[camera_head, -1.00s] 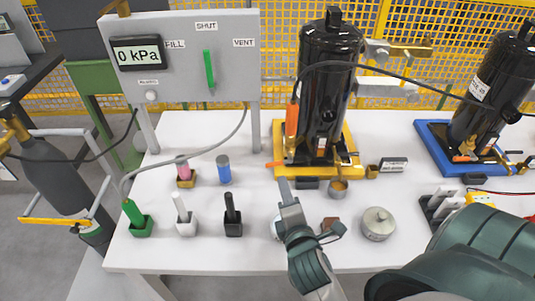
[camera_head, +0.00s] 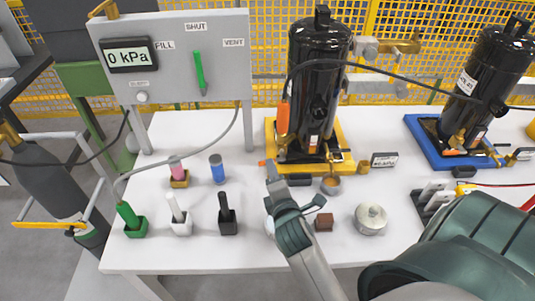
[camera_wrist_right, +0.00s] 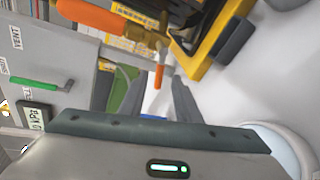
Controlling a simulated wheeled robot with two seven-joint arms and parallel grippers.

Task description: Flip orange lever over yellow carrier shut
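The yellow carrier (camera_head: 337,168) holds a black compressor (camera_head: 318,85) on the white table. An orange lever (camera_head: 283,117) stands upright along the compressor's left side; it shows large in the right wrist view (camera_wrist_right: 92,17). A smaller orange tip (camera_head: 262,163) sticks out at the carrier's left front corner, and it also shows in the right wrist view (camera_wrist_right: 159,76). My right gripper (camera_head: 271,172) is just in front of this tip, below the upright lever. My left gripper is not in view.
A grey gauge panel (camera_head: 172,55) stands at the back left. Several coloured plugs in small blocks, such as the green one (camera_head: 129,215), are left of my gripper. A brown block (camera_head: 324,222) and a grey round weight (camera_head: 370,219) are right of it. A blue carrier (camera_head: 427,138) is farther right.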

